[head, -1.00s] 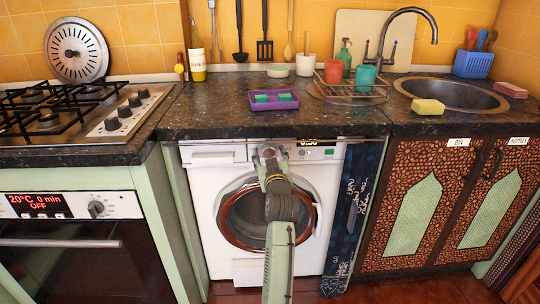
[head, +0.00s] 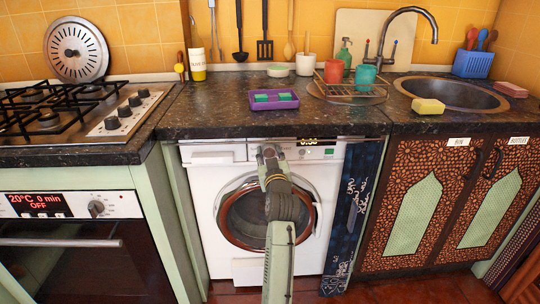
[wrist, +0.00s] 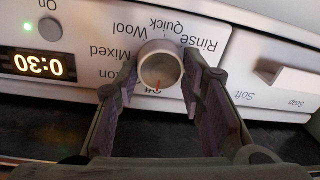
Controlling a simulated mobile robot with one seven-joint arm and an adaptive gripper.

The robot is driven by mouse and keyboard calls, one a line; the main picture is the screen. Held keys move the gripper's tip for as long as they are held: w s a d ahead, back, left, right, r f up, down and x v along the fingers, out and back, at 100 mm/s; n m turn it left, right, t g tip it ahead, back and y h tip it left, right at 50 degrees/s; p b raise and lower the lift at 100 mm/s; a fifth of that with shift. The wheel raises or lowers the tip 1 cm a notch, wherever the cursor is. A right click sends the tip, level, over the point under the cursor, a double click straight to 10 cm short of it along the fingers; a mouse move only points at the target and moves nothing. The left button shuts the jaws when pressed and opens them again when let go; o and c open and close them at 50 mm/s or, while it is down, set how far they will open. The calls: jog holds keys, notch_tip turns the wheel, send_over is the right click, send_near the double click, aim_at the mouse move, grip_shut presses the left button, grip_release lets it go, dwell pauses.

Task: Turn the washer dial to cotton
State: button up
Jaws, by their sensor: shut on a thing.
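The washer (head: 225,230) is a white front-loader under the dark counter. Its round dial (wrist: 160,66) shows in the wrist view, upside down, with a red mark at its lower edge, beside the partly covered word "Off". Labels around it read "Mixed", "Wool", "Quick" and "Rinse"; another ends in "on", its start hidden by a finger. My gripper (wrist: 162,72) is shut on the dial, one finger on each side. In the head view my gripper (head: 269,151) covers the dial on the washer's top panel.
A drawer front marked "Soap" and "Soft" (wrist: 275,78) is right of the dial. The round washer door (head: 240,222) lies behind my arm. A purple tray (head: 262,105) sits on the counter above.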

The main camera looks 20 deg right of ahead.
jog(key=shift+m, duration=0.3)
jog(key=m+p, duration=0.1)
jog(key=m, duration=0.2)
jog(key=shift+m, duration=0.3)
jog(key=shift+d+m+t+p, duration=0.1)
jog(key=shift+m+t+p, duration=0.45)
jog(key=shift+m, duration=1.75)
jog(key=shift+g+p, duration=0.25)
jog(key=shift+p, duration=0.05)
jog(key=o, duration=1.1)
jog(key=shift+o, duration=0.2)
jog(key=shift+s, duration=0.1)
jog(key=v, duration=1.2)
